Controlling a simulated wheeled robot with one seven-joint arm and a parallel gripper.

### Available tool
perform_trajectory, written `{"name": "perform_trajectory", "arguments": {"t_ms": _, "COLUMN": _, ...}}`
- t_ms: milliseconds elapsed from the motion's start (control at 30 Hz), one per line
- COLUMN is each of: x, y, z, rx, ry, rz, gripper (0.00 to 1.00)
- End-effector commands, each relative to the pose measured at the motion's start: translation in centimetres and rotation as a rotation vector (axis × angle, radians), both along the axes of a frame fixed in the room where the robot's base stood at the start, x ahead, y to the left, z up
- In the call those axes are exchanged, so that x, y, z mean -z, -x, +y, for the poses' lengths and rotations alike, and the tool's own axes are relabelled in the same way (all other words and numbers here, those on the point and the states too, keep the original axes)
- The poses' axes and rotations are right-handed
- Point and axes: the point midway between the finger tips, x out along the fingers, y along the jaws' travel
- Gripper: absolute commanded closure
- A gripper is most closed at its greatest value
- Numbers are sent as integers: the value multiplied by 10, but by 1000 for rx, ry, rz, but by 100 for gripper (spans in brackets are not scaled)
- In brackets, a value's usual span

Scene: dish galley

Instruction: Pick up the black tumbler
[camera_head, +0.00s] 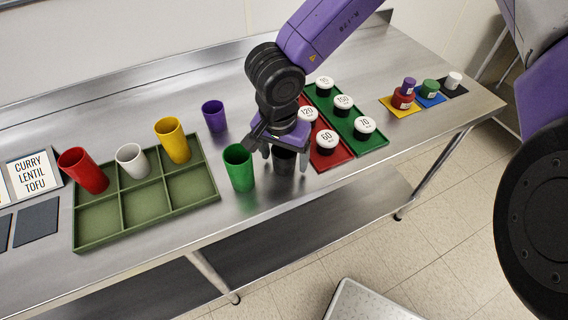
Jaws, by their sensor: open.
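The black tumbler (283,163) stands upright on the steel table, right of the green tumbler. My gripper (283,151) is directly above it, pointing down, with its open fingers on either side of the tumbler's upper part. The gripper's body hides the tumbler's rim, and I cannot tell whether the fingers touch it.
A green tumbler (239,168) stands close on the left, a purple one (215,116) behind. A green compartment tray (147,204) holds red, white and yellow tumblers. A red tray (333,160) and green tray (373,142) with numbered lidded jars are close on the right.

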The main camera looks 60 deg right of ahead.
Motion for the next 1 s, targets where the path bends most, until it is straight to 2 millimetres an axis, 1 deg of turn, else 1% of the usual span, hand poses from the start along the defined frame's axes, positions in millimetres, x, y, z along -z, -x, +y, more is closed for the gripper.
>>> {"name": "perform_trajectory", "arguments": {"t_ms": 33, "x": 4, "y": 0, "z": 0, "rx": 0, "ry": 0, "rz": 0, "gripper": 23}}
{"name": "perform_trajectory", "arguments": {"t_ms": 233, "x": 3, "y": 0, "z": -1, "rx": 0, "ry": 0, "rz": 0, "gripper": 23}}
{"name": "perform_trajectory", "arguments": {"t_ms": 367, "x": 3, "y": 0, "z": -1, "rx": 0, "ry": 0, "rz": 0, "gripper": 49}}
{"name": "perform_trajectory", "arguments": {"t_ms": 400, "x": 3, "y": 0, "z": -1, "rx": 0, "ry": 0, "rz": 0, "gripper": 56}}
{"name": "perform_trajectory", "arguments": {"t_ms": 467, "x": 3, "y": 0, "z": -1, "rx": 0, "ry": 0, "rz": 0, "gripper": 68}}
{"name": "perform_trajectory", "arguments": {"t_ms": 500, "x": 3, "y": 0, "z": -1, "rx": 0, "ry": 0, "rz": 0, "gripper": 76}}
{"name": "perform_trajectory", "arguments": {"t_ms": 567, "x": 3, "y": 0, "z": -1, "rx": 0, "ry": 0, "rz": 0, "gripper": 88}}
{"name": "perform_trajectory", "arguments": {"t_ms": 833, "x": 2, "y": 0, "z": 0, "rx": 0, "ry": 0, "rz": 0, "gripper": 88}}
{"name": "perform_trajectory", "arguments": {"t_ms": 1000, "x": -6, "y": -5, "z": 3, "rx": -1, "ry": 1, "rz": 0, "gripper": 88}}
